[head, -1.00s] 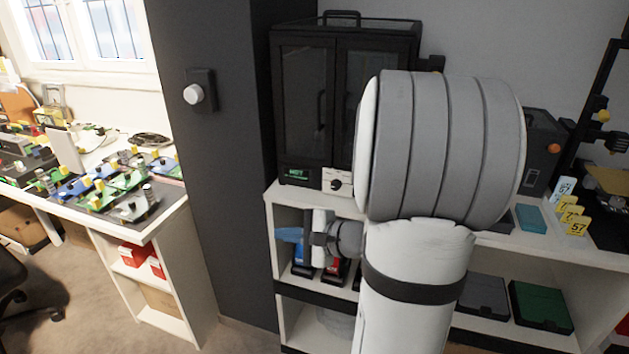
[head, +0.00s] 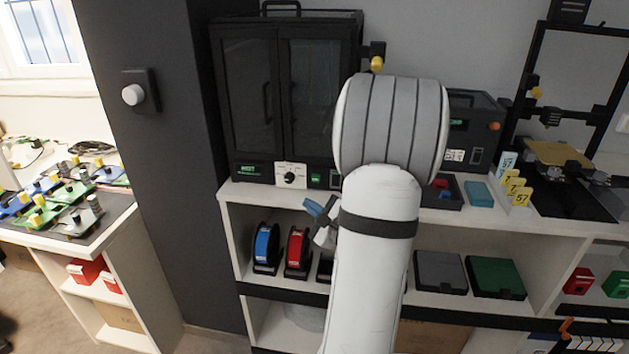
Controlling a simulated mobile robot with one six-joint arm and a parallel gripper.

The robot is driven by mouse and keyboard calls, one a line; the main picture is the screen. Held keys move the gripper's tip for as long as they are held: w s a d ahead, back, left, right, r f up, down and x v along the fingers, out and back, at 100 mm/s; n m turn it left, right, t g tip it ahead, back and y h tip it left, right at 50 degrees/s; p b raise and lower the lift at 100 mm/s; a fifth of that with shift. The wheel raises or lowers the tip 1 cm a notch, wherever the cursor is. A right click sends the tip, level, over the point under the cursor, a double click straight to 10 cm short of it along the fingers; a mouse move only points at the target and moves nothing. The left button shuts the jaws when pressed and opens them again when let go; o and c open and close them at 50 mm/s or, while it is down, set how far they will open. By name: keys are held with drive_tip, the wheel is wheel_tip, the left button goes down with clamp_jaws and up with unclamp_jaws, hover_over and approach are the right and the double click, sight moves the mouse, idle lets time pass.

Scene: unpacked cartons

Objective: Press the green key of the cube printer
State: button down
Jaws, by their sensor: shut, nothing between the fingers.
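A black box-shaped machine with two dark glass doors (head: 283,95), which looks like the cube printer, stands on the white shelf top. Its lower front has a small green-lit display (head: 250,170), a white panel with a black knob (head: 290,176) and a small green key (head: 316,178) right of the knob. My arm hides part of the front further right. My gripper (head: 313,208), with blue fingertips, is shut and empty. In the picture it shows just below the green key, in front of the shelf edge; its distance from the key is hard to tell.
A blue spool (head: 265,247) and a red spool (head: 297,250) stand in the shelf below. Right of my arm are a blue-green block (head: 478,193), yellow number cards (head: 516,190) and an open-frame printer (head: 560,150). A dark pillar (head: 150,150) stands left.

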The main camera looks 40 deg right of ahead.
sight(316, 178)
drive_tip(key=shift+w+d+p, duration=0.2)
drive_tip(key=shift+w+d, duration=1.1)
drive_tip(key=shift+d, duration=0.2)
drive_tip(key=shift+w+d+p, duration=0.2)
drive_tip(key=shift+w+d, duration=1.1)
drive_tip(key=shift+d, duration=0.2)
drive_tip(key=shift+w+d, duration=0.1)
drive_tip(key=shift+w+d+b, duration=0.2)
drive_tip(key=shift+d+b, duration=0.05)
drive_tip(key=shift+b, duration=0.15)
drive_tip(key=shift+w+d, duration=0.3)
drive_tip(key=shift+d, duration=0.05)
idle(0.4)
drive_tip(key=shift+a+b, duration=0.1)
drive_tip(key=shift+b, duration=0.3)
drive_tip(key=shift+s+a+b, duration=0.4)
drive_tip(key=shift+s+a, duration=0.15)
drive_tip(key=shift+a, duration=0.05)
drive_tip(key=shift+s, duration=0.1)
